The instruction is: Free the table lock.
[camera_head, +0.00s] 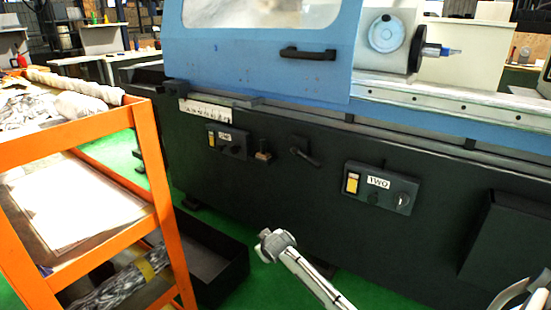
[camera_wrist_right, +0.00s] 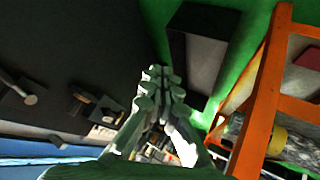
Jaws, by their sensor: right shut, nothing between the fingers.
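A black lever handle (camera_head: 305,154) on a round hub sits on the dark front of the grinder, between the two control panels; it is probably the table lock, but no label shows. It also shows at the left of the right wrist view (camera_wrist_right: 28,98). My right gripper (camera_head: 273,244) reaches in from the lower right, below the lever and apart from it. In the right wrist view its fingers (camera_wrist_right: 160,76) are together and empty, pointing past the machine front.
A small knob block (camera_head: 262,153) and a panel with a yellow switch (camera_head: 227,142) are left of the lever; panel TWO (camera_head: 380,188) is right. An orange cart (camera_head: 150,150) and a black bin (camera_head: 215,262) stand at the left. Green floor is open below.

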